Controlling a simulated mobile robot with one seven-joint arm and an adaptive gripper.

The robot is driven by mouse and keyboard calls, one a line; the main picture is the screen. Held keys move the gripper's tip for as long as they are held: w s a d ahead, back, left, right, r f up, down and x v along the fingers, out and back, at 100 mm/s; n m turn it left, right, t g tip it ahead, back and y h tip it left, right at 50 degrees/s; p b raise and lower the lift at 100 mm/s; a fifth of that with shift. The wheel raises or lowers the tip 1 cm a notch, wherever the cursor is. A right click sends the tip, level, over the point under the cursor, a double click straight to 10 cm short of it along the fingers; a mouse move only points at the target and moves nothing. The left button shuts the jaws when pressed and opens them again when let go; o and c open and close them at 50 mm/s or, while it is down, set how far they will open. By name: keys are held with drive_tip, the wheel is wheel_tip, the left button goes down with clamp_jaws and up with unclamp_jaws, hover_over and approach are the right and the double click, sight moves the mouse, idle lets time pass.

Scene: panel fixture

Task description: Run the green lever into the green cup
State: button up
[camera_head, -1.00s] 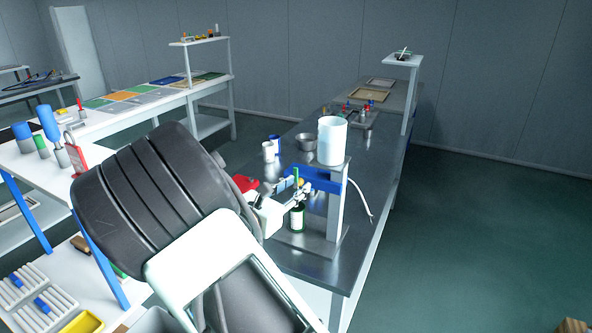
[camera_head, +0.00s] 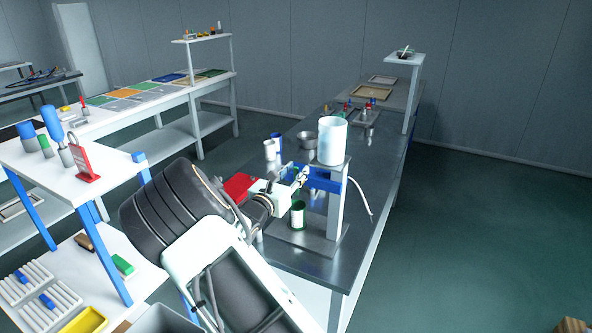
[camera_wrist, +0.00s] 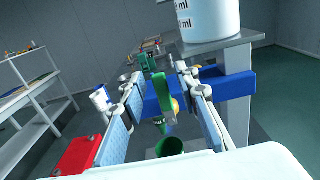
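The green lever (camera_wrist: 159,88) is in the wrist view, in front of a blue bracket (camera_wrist: 240,87) and between my fingers. My gripper (camera_wrist: 160,76) is open, with a finger on each side of the lever and gaps showing. Whether either finger touches it I cannot tell. The green cup (camera_wrist: 171,147) stands below the lever and a small spout, its mouth up. In the head view my gripper (camera_head: 303,176) is at the bracket, above the cup (camera_head: 297,214), which has a white label. The lever is not clearly visible there, apparently hidden by my gripper.
A clear tank (camera_head: 332,142) with volume marks sits on the stand (camera_head: 337,215). A red object (camera_head: 238,187) lies left of my gripper. A white mug (camera_head: 269,150) and a grey bowl (camera_head: 307,140) stand behind.

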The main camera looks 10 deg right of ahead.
drive_tip(key=shift+w+d, duration=0.15)
drive_tip(key=shift+w, duration=0.05)
clamp_jaws()
